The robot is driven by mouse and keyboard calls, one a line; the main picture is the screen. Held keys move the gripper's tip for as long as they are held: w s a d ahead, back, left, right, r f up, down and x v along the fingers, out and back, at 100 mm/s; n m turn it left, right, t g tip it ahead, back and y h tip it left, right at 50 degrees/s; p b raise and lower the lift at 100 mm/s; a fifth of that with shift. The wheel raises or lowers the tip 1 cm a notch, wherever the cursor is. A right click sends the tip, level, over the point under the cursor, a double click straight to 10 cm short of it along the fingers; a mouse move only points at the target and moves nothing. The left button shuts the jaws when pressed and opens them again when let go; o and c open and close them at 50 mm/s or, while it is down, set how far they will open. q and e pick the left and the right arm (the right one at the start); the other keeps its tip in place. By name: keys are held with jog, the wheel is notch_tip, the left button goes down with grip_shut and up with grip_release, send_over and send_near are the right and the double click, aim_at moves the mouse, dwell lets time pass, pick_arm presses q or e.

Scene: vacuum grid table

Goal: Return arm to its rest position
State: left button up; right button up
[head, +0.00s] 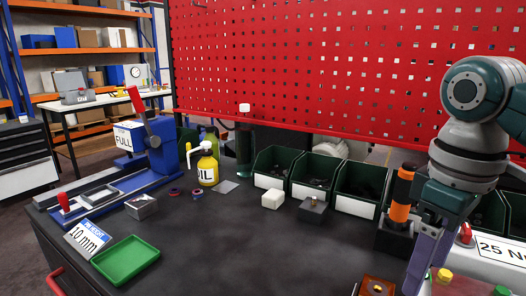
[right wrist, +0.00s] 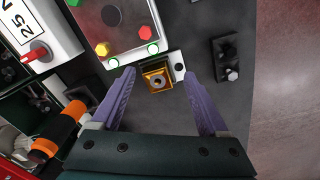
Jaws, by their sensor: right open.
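My right gripper (head: 424,268) hangs over the right front part of the dark table, with its purple fingers pointing down. In the right wrist view the gripper (right wrist: 160,74) has its fingers wide apart with nothing held between them. A small orange square fixture with a round centre (right wrist: 157,83) lies below and between the fingertips; I cannot tell the height gap. In the head view the fixture (head: 376,287) is cut by the bottom edge. My left gripper is not in view.
A panel with coloured buttons (right wrist: 125,30) and a "25 N" box (head: 490,246) stand close to the right gripper. An orange-and-black cylinder (head: 401,198) stands beside the arm. Green bins (head: 317,170) line the back. The table's middle (head: 260,250) is clear.

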jog(key=s+a+f+m+t+y+p, duration=0.1)
jog(key=s+a+p, duration=0.15)
jog(key=s, duration=0.55)
jog(key=s+a+f+m+t+p, duration=0.1)
jog(key=s+a+m+p, duration=0.15)
jog(key=s, duration=0.65)
jog(key=s+d+r+m+t, duration=0.1)
jog(key=s+d+r+m, duration=0.1)
jog(key=s+d+r, duration=0.3)
notch_tip(320, 180, up, 36)
jog(key=a+p, duration=0.2)
jog(key=p, duration=3.6)
jog(key=shift+s+a+r+n+h, duration=0.2)
jog(key=shift+s+a+n+h, duration=0.05)
jog(key=shift+n+h, duration=0.1)
